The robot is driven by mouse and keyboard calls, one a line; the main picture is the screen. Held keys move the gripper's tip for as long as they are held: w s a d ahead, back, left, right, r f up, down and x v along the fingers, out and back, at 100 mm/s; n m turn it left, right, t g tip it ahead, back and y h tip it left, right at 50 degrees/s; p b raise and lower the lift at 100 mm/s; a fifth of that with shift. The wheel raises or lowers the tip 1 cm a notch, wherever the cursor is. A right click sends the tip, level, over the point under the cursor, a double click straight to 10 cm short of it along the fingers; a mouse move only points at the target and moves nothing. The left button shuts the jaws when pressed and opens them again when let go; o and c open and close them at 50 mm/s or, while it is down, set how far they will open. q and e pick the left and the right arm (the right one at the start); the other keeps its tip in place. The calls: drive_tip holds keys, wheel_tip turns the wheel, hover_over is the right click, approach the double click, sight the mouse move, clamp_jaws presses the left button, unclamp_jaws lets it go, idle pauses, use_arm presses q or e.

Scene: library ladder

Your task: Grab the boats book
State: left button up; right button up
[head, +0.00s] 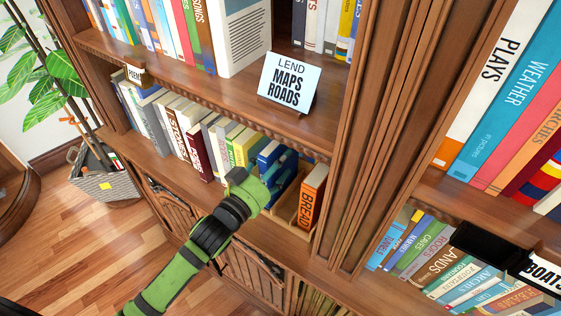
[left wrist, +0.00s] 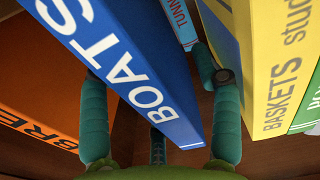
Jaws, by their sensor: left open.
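The boats book is blue with white letters reading BOATS (left wrist: 135,80) and stands tilted in the left wrist view. My left gripper (left wrist: 155,80) is open, with one green finger on each side of this book. I cannot tell whether either finger touches it. In the head view my left gripper (head: 262,178) reaches into the lower shelf, in front of blue books (head: 269,155) that it partly hides. My right gripper is not seen.
The orange BREAD book (head: 311,196) stands right of the gripper, by a wooden upright. The yellow BASKETS book (left wrist: 281,60) and light-blue TUNNEL book (left wrist: 181,18) are close by. A LEND MAPS ROADS sign (head: 289,82) stands above. A BOATS label (head: 541,271) shows lower right.

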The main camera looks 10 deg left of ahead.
use_arm(q)
drive_tip(key=x, duration=0.2)
drive_tip(key=shift+w+d, duration=0.1)
drive_tip(key=shift+w, duration=0.15)
clamp_jaws()
drive_tip(key=shift+r, duration=0.1)
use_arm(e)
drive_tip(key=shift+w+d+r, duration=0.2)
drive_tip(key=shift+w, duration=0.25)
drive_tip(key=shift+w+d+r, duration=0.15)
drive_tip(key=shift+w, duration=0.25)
